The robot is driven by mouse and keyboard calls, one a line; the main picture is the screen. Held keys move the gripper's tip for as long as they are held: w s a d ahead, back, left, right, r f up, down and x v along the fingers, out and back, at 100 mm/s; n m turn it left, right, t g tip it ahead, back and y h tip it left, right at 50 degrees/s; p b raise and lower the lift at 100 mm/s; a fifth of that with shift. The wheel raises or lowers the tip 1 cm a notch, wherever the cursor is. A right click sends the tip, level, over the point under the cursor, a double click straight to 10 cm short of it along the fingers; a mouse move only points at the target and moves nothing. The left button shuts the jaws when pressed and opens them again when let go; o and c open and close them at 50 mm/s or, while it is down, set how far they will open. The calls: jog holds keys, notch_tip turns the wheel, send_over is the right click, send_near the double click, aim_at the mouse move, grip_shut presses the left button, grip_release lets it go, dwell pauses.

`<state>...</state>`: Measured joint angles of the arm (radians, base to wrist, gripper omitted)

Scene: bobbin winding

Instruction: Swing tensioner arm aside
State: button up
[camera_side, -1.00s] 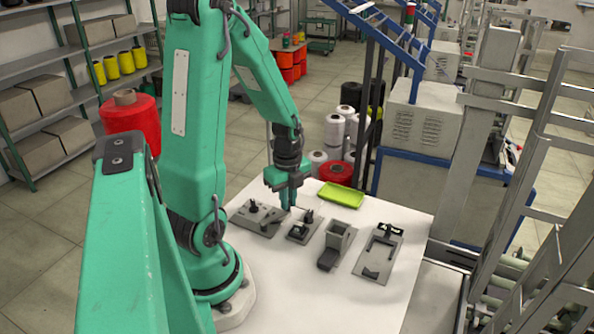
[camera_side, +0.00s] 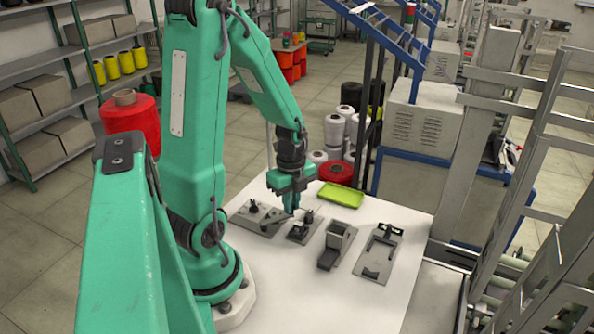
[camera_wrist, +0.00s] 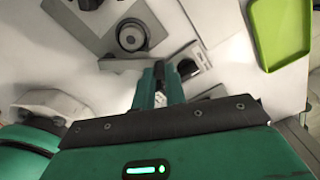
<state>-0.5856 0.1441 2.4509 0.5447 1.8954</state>
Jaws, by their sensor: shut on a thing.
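The tensioner arm (camera_side: 273,216) is a slim grey lever lying low between the left plate and the plate beside it. It also shows in the wrist view (camera_wrist: 118,64), running sideways to my fingertips. My gripper (camera_side: 290,211) points down with its fingers shut on the lever's right end. In the wrist view my gripper (camera_wrist: 160,68) covers that end, so the exact grip is hidden. The left grey plate (camera_side: 243,220) carries a round black post (camera_side: 253,207), seen from above in the wrist view (camera_wrist: 132,35).
Right of my gripper, a small plate carries a black fixture (camera_side: 308,218). Further right are a grey box-shaped holder (camera_side: 338,237) and a plate with a cutout (camera_side: 390,243). A lime-green tray (camera_side: 341,195) lies at the table's back. The white table's front (camera_side: 310,295) is clear.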

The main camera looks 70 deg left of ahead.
jog(key=shift+s+d, duration=0.1)
jog(key=shift+d, duration=0.3)
jog(key=shift+s+d, duration=0.1)
jog(key=shift+d, duration=0.1)
dwell(0.3)
jog(key=o, duration=0.6)
jog(key=shift+r, duration=0.1)
jog(key=shift+a+r, duration=0.1)
jog(key=shift+r, duration=3.3)
